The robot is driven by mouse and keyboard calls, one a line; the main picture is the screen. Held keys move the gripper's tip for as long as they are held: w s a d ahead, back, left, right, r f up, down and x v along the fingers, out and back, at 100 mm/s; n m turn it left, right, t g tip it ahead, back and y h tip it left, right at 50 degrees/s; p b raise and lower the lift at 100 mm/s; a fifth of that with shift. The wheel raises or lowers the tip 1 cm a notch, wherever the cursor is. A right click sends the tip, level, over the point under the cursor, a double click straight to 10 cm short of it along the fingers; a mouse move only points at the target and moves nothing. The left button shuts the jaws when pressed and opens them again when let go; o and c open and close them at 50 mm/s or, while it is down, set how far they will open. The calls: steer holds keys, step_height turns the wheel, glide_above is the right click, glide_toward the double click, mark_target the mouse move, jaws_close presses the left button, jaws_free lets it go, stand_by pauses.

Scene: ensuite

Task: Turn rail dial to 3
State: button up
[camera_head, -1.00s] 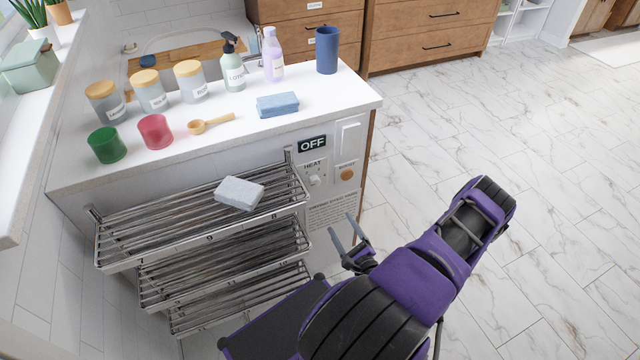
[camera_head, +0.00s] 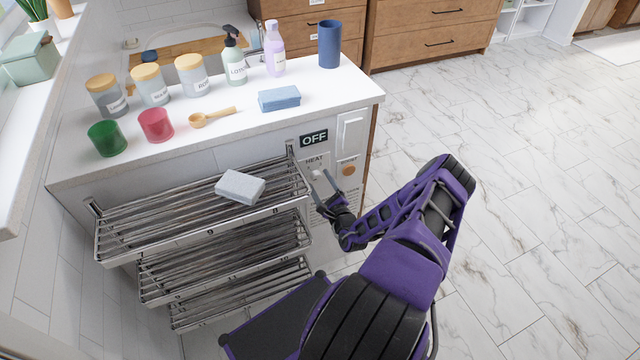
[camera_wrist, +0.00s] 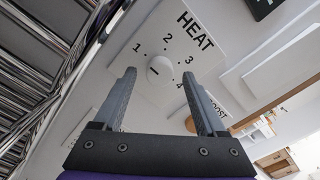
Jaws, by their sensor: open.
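The rail dial (camera_wrist: 160,71) is a small white round knob on a white plate marked HEAT with numbers 1 to 4 around it. In the wrist view its dark mark lies low on the left of the knob, not at the 3. The dial also shows in the head view (camera_head: 316,173), on the counter's end panel. My gripper (camera_wrist: 159,78) is open, its two fingers on either side of the dial in the picture; I cannot tell whether they touch it. In the head view my gripper (camera_head: 324,186) is close in front of the panel. A display (camera_head: 314,139) above reads OFF.
A metal towel rail (camera_head: 130,222) with a grey-white block (camera_head: 240,187) on top stands just left of the dial. A round orange-brown button (camera_head: 349,170) and a white switch (camera_head: 351,131) are to the right. Open floor (camera_head: 520,200) lies right.

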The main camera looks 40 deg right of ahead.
steer(key=shift+w, duration=0.15)
jaws_close()
stand_by(0.4)
